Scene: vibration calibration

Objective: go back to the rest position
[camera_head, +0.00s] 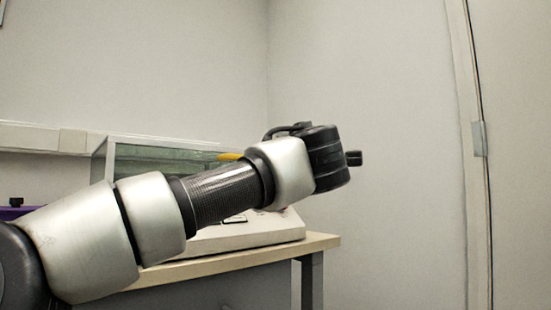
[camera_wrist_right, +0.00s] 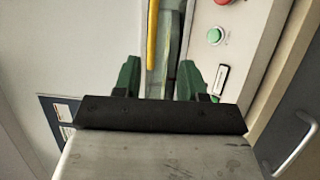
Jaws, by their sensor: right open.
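My left arm comes in from the left in the head view and reaches across the front of the bench. Its dark end, with the left gripper (camera_head: 354,158), points right in front of the bare wall. Only a small dark part shows past the wrist, so its jaws cannot be made out. My right gripper (camera_wrist_right: 158,68) shows in the right wrist view with its two green fingers apart. I see nothing held between them. A yellow bar (camera_wrist_right: 152,50) and a panel with a red button (camera_wrist_right: 222,2) and a green button (camera_wrist_right: 214,35) lie beyond the fingers.
A wooden-topped bench (camera_head: 322,242) carries a glass-sided box (camera_head: 128,160) and a light console (camera_head: 262,235), partly hidden by my arm. A door frame (camera_head: 466,120) stands at right. Bare wall and free room lie between. The right wrist view shows a curved handle (camera_wrist_right: 296,146).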

